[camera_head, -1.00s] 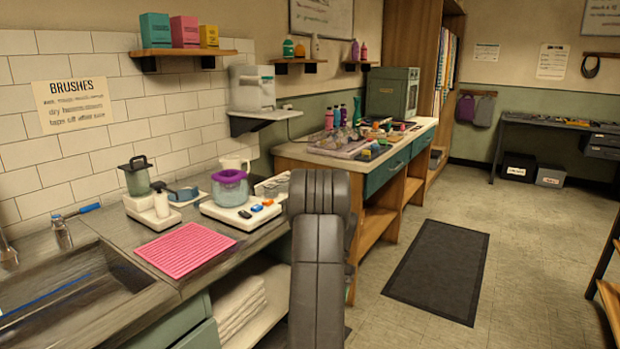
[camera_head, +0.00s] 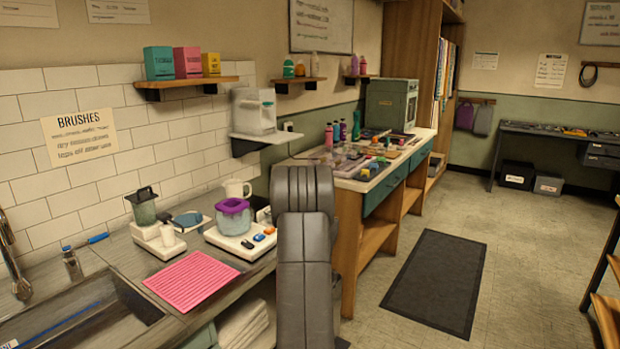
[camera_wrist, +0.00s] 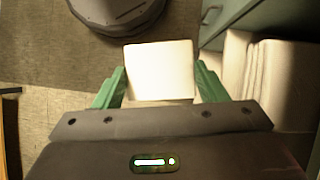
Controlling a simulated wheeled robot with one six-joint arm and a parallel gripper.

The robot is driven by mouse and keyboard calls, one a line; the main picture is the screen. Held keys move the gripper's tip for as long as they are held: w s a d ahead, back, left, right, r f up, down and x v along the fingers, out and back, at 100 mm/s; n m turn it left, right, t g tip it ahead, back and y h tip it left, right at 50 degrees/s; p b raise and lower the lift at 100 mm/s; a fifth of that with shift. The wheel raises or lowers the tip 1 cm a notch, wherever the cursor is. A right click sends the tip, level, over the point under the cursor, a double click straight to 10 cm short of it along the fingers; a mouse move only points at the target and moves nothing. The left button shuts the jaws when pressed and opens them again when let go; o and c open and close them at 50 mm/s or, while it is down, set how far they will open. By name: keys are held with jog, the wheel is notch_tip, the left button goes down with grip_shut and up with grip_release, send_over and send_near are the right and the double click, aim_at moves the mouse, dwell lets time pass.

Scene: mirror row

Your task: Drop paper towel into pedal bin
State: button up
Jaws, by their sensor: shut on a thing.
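My gripper (camera_wrist: 160,66) shows in the wrist view, with its green fingers shut on a white, squarish piece, the paper towel (camera_wrist: 160,78). The towel sits between the fingers and sticks out past their tips. In the head view the gripper and towel are hidden; only my grey arm shows there. I cannot make out a pedal bin in the head view. A dark, round, partly cut-off shape (camera_wrist: 112,14) stands at the top of the wrist view; I cannot tell whether it is the bin or part of my base.
A stack of folded white towels (camera_wrist: 285,75) lies on the open shelf, under a green cabinet edge (camera_wrist: 228,12). The counter holds a pink ribbed mat (camera_head: 192,280), a purple-rimmed pot (camera_head: 234,218) and a sink (camera_head: 75,320). Floor around the dark mat (camera_head: 437,282) is clear.

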jog(key=r+n+p, duration=0.1)
jog(key=r, duration=0.1)
jog(key=r+n+h+p, duration=0.1)
jog(key=r+p, duration=0.1)
jog(key=r+n+p, duration=0.1)
jog(key=r+p, duration=0.1)
jog(key=r, duration=0.1)
jog(key=shift+s+n+g+h, duration=0.3)
jog(key=shift+h, duration=0.1)
jog(key=shift+r+n+h+p, duration=0.3)
jog(key=shift+r+n+p, duration=0.2)
jog(key=shift+r+p, duration=0.25)
jog(key=shift+f, duration=0.15)
